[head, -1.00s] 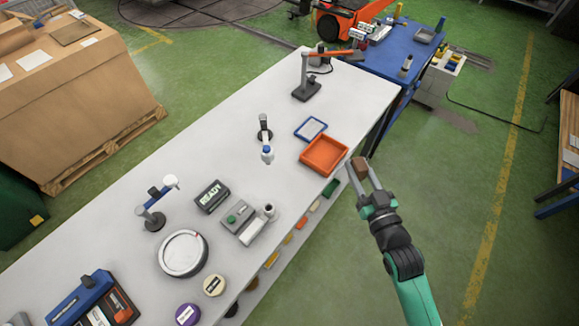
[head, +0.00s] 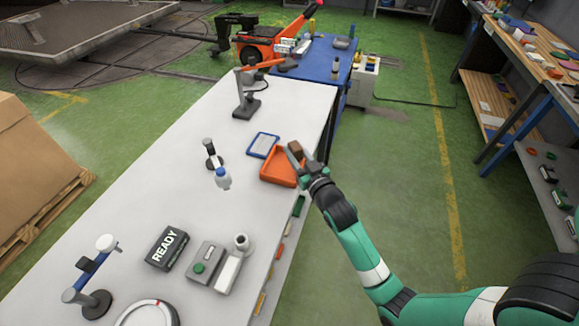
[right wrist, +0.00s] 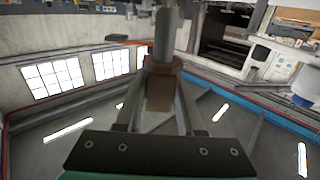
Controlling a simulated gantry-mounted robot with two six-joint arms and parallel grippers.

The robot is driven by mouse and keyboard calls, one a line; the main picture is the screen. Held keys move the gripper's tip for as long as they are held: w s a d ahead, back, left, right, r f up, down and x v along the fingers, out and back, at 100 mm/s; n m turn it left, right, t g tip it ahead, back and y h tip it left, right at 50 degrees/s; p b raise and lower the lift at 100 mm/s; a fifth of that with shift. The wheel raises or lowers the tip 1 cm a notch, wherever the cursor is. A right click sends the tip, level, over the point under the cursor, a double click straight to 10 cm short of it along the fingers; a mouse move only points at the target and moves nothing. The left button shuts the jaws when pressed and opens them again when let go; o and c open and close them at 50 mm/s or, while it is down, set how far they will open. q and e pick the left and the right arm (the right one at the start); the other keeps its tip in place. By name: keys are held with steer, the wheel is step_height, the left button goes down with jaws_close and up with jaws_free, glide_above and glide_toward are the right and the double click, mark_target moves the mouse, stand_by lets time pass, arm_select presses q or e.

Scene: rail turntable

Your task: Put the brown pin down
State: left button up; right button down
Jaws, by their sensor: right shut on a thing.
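My right gripper (head: 299,157) is shut on the brown pin (head: 294,147), at the far right corner of the orange tray (head: 272,181). In the head view the pin shows as a small brown block at the fingertips. In the right wrist view the pin (right wrist: 160,90) sits between the two fingers, with a grey cylinder rising above it. The gripper and wrist cover part of the tray's right side. I cannot tell whether the pin touches the tray. My left gripper is not in view.
A blue-edged pad (head: 263,145) lies left of the tray. A blue-capped bottle (head: 222,179), a READY display (head: 167,248) and a grey button box (head: 207,265) stand nearer on the white bench (head: 150,205). A stand with an orange arm (head: 246,100) is behind.

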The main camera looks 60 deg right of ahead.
steer(key=w+f, duration=0.1)
steer(key=d+f+b, duration=0.1)
steer(key=shift+w+f, duration=0.35)
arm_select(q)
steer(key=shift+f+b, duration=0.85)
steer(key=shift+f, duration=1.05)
arm_select(e)
steer(key=shift+w+d+f, duration=0.1)
steer(key=shift+w+f, duration=0.05)
steer(key=shift+f, duration=0.8)
steer(key=shift+w+d+f, duration=0.1)
steer(key=shift+w+f, duration=0.05)
steer(key=shift+f, duration=0.75)
steer(key=shift+f, duration=0.15)
steer(key=c, duration=0.5)
jaws_free()
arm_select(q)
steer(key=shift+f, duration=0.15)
